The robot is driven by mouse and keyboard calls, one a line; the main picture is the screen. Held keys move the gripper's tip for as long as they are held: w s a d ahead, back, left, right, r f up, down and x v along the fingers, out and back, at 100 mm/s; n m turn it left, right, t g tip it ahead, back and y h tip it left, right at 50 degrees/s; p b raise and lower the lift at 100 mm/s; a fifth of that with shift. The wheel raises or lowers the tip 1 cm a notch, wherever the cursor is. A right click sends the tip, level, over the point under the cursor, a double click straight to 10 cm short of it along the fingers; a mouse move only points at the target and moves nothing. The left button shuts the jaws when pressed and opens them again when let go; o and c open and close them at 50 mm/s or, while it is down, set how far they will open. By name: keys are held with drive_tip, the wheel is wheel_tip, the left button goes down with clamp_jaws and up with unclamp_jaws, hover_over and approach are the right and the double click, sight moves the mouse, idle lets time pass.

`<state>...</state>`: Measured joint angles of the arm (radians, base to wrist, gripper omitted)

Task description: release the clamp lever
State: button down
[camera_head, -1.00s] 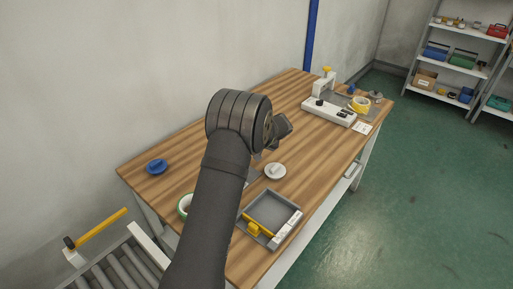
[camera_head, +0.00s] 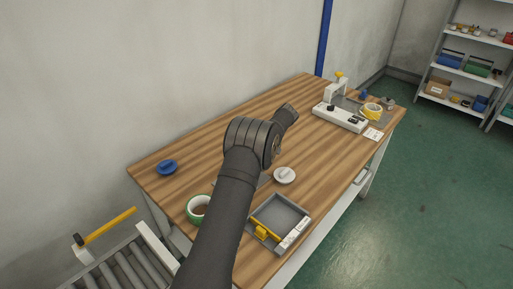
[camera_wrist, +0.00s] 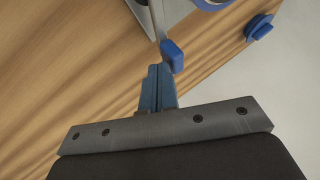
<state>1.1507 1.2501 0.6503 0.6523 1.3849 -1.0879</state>
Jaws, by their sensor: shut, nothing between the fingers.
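In the wrist view, the narrow blue fingers of my gripper (camera_wrist: 159,78) are shut and empty. Just beyond their tips is a blue handle (camera_wrist: 173,55) on a thin grey stem, which looks like the clamp lever. It sits beside a grey metal bracket (camera_wrist: 149,14). The fingertips are very close to the handle's left side; I cannot tell whether they touch it. Part of a blue ring (camera_wrist: 212,3) is cut off at the top edge.
A blue knobbed disc (camera_head: 167,167) lies at the table's left end. A green tape roll (camera_head: 198,208), a white knobbed disc (camera_head: 285,175) and a grey tray (camera_head: 280,211) lie around my arm. A white device (camera_head: 340,117) and yellow tape (camera_head: 372,110) stand far right.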

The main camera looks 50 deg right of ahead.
drive_tip(key=shift+w+a, duration=0.3)
drive_tip(key=shift+a, duration=0.05)
drive_tip(key=shift+w+a, duration=0.1)
drive_tip(key=shift+a, duration=0.1)
drive_tip(key=shift+r, duration=0.1)
idle(0.4)
drive_tip(key=v, duration=1.7)
drive_tip(key=x, duration=1.5)
drive_tip(key=shift+s+d+m+h, duration=0.25)
drive_tip(key=shift+s+m+h, duration=0.05)
drive_tip(key=shift+m+h, duration=0.1)
drive_tip(key=m, duration=0.1)
drive_tip(key=s+d+f+m+h, duration=0.1)
drive_tip(key=s+m+t+h, duration=0.1)
drive_tip(key=m, duration=0.1)
drive_tip(key=shift+s+d+f, duration=0.2)
drive_tip(key=shift+d+f, duration=0.05)
drive_tip(key=shift+f, duration=0.05)
drive_tip(key=shift+s+d+m+h, duration=0.1)
drive_tip(key=shift+s+m+h, duration=0.25)
drive_tip(key=shift+m+h, duration=0.3)
